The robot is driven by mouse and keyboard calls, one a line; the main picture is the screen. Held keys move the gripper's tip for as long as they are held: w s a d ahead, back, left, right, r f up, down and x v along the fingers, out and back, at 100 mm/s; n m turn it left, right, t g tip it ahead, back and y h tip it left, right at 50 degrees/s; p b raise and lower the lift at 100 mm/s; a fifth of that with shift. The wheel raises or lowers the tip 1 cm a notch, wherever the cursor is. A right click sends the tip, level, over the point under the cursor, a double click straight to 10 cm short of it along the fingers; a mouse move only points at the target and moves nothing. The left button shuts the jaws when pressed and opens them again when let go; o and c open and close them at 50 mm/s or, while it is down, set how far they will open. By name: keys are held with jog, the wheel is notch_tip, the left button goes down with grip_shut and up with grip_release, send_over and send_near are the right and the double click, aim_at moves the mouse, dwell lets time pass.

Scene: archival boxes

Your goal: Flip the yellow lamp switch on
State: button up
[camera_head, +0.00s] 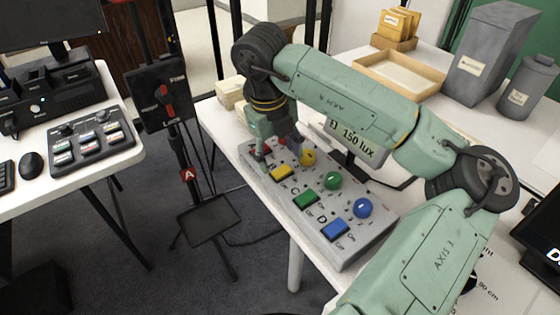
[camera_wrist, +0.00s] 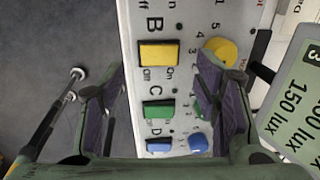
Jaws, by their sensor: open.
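The yellow lamp switch (camera_head: 282,172) is a flat square rocker beside the letter B on a grey control box (camera_head: 375,238). It also shows in the wrist view (camera_wrist: 158,54), with small lettering at its edges; which way it is tipped I cannot tell. A round yellow knob (camera_head: 309,157) sits beside it and also shows in the wrist view (camera_wrist: 220,51). My gripper (camera_head: 280,153) points down over the box's far end, close to the yellow switch. Its fingers (camera_wrist: 165,98) are apart and empty in the wrist view; contact with the box is unclear.
Green switch (camera_head: 306,198), blue switch (camera_head: 335,230), green knob (camera_head: 333,180) and blue knob (camera_head: 362,207) are nearby. Red controls are partly hidden by my gripper. A 150 lux display (camera_head: 354,140) stands behind the box. A wooden tray (camera_head: 399,78) and grey containers stand farther back.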

aim_at(282, 171)
jog(key=shift+w+d+f, duration=0.1)
jog(key=shift+f, duration=0.9)
jog(key=shift+w+d+f, duration=0.1)
jog(key=shift+f, duration=0.85)
jog(key=shift+c, duration=0.4)
